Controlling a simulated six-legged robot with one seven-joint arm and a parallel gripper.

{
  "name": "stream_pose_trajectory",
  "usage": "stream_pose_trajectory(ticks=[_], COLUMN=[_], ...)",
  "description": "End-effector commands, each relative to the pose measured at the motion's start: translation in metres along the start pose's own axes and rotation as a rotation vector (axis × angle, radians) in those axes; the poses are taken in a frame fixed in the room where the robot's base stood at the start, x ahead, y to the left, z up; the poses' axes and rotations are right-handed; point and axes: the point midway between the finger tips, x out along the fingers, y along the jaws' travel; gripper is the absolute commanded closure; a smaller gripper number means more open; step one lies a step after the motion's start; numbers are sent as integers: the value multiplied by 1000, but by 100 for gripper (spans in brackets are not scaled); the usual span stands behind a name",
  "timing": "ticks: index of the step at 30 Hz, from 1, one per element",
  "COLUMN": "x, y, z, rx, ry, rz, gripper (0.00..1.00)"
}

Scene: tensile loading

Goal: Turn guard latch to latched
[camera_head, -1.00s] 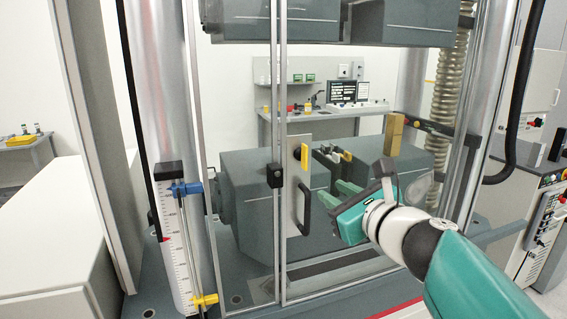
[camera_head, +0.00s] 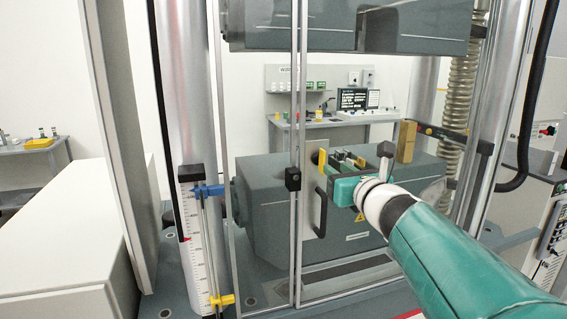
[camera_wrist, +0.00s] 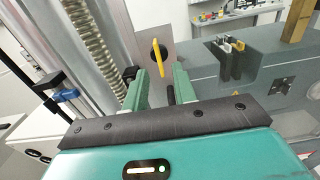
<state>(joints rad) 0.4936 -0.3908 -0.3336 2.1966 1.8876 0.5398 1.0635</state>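The guard latch shows in the wrist view as a yellow lever (camera_wrist: 161,58) on a black hub, mounted on a grey metal plate (camera_wrist: 147,32). The lever is near upright, slightly tilted in the wrist view. In the head view the yellow lever (camera_head: 322,160) sits on the guard door's plate, above the black door handle (camera_head: 321,212). My gripper (camera_wrist: 159,76) is open and empty, with its two green fingers apart and pointing at the plate. The lever appears between and beyond the fingertips; I see no clear contact. In the head view my gripper (camera_head: 334,168) is close to the lever.
The black door handle lies just below the latch. A dark grey machine block (camera_head: 268,195) with grips stands behind the guard. A tan block (camera_head: 405,142) stands on it at right. A ruler with blue and yellow clamps (camera_head: 199,240) is at left. Metal columns frame the guard.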

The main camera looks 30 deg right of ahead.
Motion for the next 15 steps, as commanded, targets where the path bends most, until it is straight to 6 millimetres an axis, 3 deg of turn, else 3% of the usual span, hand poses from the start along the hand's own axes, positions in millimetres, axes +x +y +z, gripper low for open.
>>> stream_pose_trajectory(ticks=[6, 15], x=[37, 55], y=[3, 5], z=[-1, 0], rx=[0, -1], ry=[2, 1], rz=[2, 3], gripper=[73, 73])
